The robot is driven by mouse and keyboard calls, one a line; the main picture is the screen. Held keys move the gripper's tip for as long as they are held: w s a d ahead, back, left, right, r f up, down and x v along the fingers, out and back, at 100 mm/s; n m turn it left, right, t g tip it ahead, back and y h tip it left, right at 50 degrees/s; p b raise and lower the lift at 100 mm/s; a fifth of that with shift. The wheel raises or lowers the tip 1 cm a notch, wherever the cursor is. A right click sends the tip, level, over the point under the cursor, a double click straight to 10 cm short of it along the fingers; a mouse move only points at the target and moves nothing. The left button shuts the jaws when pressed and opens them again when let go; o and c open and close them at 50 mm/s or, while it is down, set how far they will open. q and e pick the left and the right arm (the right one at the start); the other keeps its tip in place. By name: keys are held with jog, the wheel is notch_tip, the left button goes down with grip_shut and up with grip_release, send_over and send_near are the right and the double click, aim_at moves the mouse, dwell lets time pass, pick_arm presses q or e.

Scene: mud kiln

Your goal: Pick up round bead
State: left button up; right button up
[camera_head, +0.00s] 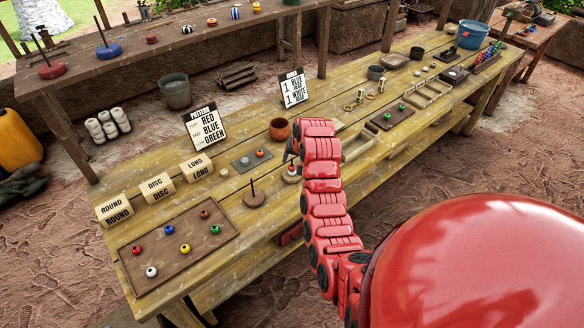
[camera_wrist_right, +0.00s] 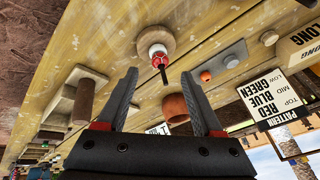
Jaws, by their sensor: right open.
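A brown tray (camera_head: 200,232) at the table's near left holds several small round beads, including a blue bead (camera_head: 170,229), a yellow bead (camera_head: 185,249), a green bead (camera_head: 214,230) and a white bead (camera_head: 151,271). A red-and-white bead (camera_head: 291,171) is beside my right gripper (camera_head: 294,150) in the head view. In the right wrist view a red-and-white piece (camera_wrist_right: 158,54) sits at a dark peg on a round base, beyond the fingertips. My right gripper (camera_wrist_right: 163,95) is open, with nothing between its fingers. My left gripper is out of view.
A clay cup (camera_head: 280,129) stands close to my right gripper. A grey plate (camera_head: 240,164) with small pieces and a wooden peg stand (camera_head: 254,198) are nearby. Wooden label blocks (camera_head: 157,187) and a pattern sign (camera_head: 205,126) stand along the back.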

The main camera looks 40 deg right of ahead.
aim_at(292, 167)
jog(key=p+x, duration=0.1)
jog(key=x, duration=0.2)
jog(key=shift+f+p, duration=0.1)
jog(key=shift+p, duration=0.2)
jog(key=shift+w+f, duration=0.3)
jog(key=shift+f, duration=0.35)
grip_shut()
